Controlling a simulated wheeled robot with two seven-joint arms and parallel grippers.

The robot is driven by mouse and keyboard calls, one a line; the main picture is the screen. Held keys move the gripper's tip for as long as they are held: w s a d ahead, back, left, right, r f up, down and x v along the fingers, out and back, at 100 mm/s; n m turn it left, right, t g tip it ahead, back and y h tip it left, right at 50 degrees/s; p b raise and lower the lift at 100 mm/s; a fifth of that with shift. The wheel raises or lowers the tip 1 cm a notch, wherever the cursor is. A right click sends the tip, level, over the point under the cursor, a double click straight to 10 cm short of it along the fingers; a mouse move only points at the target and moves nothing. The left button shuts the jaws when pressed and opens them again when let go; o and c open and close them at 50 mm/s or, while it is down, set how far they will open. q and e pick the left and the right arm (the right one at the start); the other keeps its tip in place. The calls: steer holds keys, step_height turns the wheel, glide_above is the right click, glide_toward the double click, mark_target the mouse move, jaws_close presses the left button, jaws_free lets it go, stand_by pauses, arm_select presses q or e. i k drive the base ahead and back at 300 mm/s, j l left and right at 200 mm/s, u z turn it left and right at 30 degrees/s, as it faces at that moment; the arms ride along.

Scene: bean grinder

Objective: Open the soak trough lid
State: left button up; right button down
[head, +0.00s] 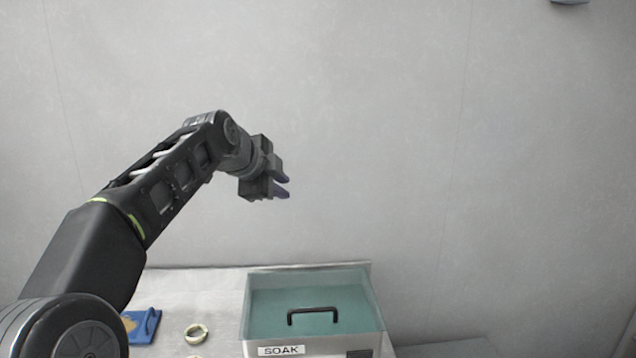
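The soak trough (361,343) stands at the bottom of the head view, a pale box with a "SOAK" label (281,350) on its front. Its lid (290,300) is a teal, see-through panel that looks shut over the top. A black bar handle (313,310) stands up from the lid. My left gripper (288,187) is high above and behind the trough, well apart from the handle. Its two purple-tipped fingers show a gap between them and hold nothing. My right gripper is not in view.
The trough stands on a pale table (215,285). To its left lie a pale yellow-green ring (196,333) and a blue object (148,325) with an orange-brown patch, partly hidden by my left arm. A plain grey wall is behind. A grey surface (450,349) is at the lower right.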

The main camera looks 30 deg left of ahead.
mark_target(305, 310)
steer(key=k+l, duration=0.1)
steer(key=k, duration=0.4)
steer(key=k+l, duration=0.1)
steer(key=k, duration=0.4)
